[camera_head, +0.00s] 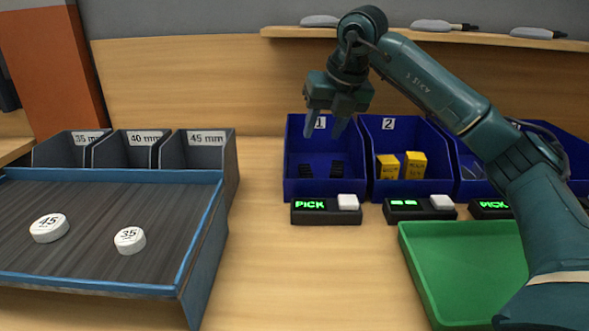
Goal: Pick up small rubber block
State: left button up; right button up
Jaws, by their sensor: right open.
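My left gripper is not in view.
Bin 2 (397,192) holds yellow boxes (414,165). Pick displays (325,211) with white buttons stand before the bins. A green tray (465,270) is front right. The slat conveyor (95,208) at left carries white discs. A shelf (480,39) runs behind; the middle table is clear.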

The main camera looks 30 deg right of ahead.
send_near(307, 171)
jog(key=shift+b+x, duration=0.3)
jog(key=shift+x, duration=0.85)
jog(key=x, duration=0.6)
jog(key=shift+w+f, duration=0.1)
jog(key=shift+f, duration=0.15)
jog(key=c, duration=0.8)
